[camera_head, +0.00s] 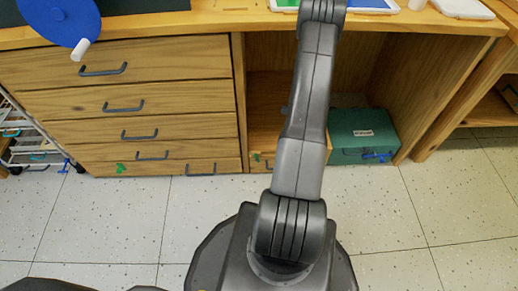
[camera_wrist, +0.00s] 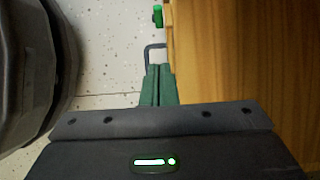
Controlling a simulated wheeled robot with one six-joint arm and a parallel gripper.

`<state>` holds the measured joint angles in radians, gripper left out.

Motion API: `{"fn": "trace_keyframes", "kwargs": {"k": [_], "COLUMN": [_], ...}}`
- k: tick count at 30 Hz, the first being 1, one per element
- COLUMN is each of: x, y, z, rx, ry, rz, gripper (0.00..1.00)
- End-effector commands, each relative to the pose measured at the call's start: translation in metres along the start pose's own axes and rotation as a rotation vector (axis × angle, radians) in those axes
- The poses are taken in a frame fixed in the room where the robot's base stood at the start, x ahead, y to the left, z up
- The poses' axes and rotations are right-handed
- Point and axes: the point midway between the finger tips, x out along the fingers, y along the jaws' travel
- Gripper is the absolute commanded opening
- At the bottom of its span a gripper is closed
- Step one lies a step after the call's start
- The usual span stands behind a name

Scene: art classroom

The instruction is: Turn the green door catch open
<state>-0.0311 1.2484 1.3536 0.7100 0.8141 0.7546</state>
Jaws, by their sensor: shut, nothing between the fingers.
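A small green catch (camera_wrist: 157,15) shows at the top of the wrist view, at the edge of a wooden front. A grey bar handle (camera_wrist: 154,52) sticks out between it and my gripper. My gripper (camera_wrist: 159,68) has its green fingers shut together with nothing between them, close to the handle; I cannot tell if they touch. The catch is beyond the fingertips, apart from them. The head view shows one green catch (camera_head: 121,168) low on the left drawers and another (camera_head: 256,157) low beside my arm; I cannot tell which the wrist view shows. The head view leaves my gripper out.
Wooden drawers (camera_head: 160,103) with grey handles stand under the worktop. A green box (camera_head: 362,130) with a blue catch (camera_head: 378,156) sits in the open bay on the right. A blue disc (camera_head: 62,18) overhangs at upper left. The tiled floor (camera_head: 400,215) in front is clear.

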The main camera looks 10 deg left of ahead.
Motion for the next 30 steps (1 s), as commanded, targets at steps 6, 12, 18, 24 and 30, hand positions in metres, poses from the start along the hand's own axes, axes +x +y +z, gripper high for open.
{"fn": "trace_keyframes", "kwargs": {"k": [6, 12, 18, 24, 30], "x": [0.001, 0.021, 0.063, 0.104, 0.123], "y": [0.000, 0.001, 0.001, 0.001, 0.000], "z": [0.000, -0.001, -0.002, -0.002, 0.020], "rx": [0.000, -0.002, -0.002, -0.001, -0.003], "ry": [0.000, -0.001, -0.001, -0.001, 0.000], "rz": [0.000, 0.003, 0.004, 0.003, 0.002], "gripper": [0.00, 0.00, 0.00, 0.00, 0.00]}}
